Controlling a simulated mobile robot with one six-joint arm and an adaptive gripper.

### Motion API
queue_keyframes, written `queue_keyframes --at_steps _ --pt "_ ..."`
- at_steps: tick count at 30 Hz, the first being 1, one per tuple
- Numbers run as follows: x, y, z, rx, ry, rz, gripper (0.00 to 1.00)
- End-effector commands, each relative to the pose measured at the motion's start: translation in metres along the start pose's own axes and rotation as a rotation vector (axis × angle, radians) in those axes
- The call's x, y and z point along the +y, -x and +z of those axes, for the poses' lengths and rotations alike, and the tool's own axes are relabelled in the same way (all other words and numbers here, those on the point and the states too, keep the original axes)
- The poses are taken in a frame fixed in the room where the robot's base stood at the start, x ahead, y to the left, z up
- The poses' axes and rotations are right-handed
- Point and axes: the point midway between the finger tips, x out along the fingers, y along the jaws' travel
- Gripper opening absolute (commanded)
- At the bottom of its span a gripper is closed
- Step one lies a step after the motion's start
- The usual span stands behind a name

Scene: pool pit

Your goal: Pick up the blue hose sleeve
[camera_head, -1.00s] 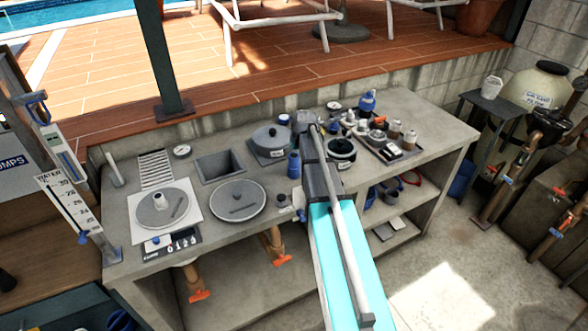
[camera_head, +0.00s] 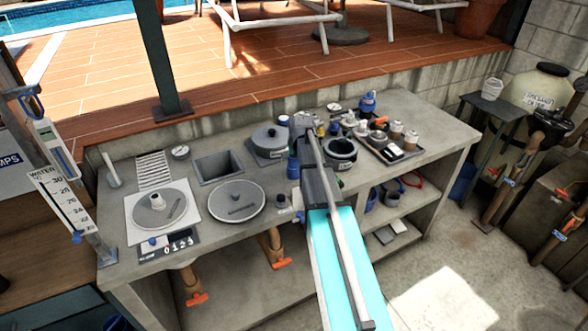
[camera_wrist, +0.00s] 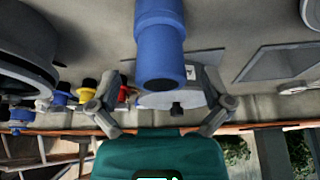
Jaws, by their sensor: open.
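The blue hose sleeve (camera_head: 293,167) stands upright on the grey bench, just left of my arm and in front of a grey lidded pot (camera_head: 270,138). In the wrist view, which looks upside down, the sleeve (camera_wrist: 160,45) is a stepped blue cylinder at top centre with a dark open end. My gripper (camera_wrist: 160,88) is open, its two grey fingers spread either side of the sleeve's line. I see no finger touching the sleeve; the depth between them is hard to tell.
A black round pot (camera_head: 341,148) and a tray of bottles (camera_head: 395,150) stand right of my arm. A square basin (camera_head: 217,167), a round lid (camera_head: 236,201) and a scale (camera_head: 168,246) lie to the left. A small dark-topped jar (camera_head: 283,202) sits close in front of the sleeve.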

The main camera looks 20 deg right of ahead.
Motion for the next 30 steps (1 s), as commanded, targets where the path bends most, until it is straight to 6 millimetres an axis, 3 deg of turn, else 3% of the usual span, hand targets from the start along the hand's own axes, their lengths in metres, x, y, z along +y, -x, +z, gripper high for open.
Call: queue_keyframes --at_steps 9,30 --pt "-0.001 -0.025 0.001 0.000 0.000 0.000 0.99" --pt "-0.001 -0.026 0.000 0.000 0.000 0.000 0.99"
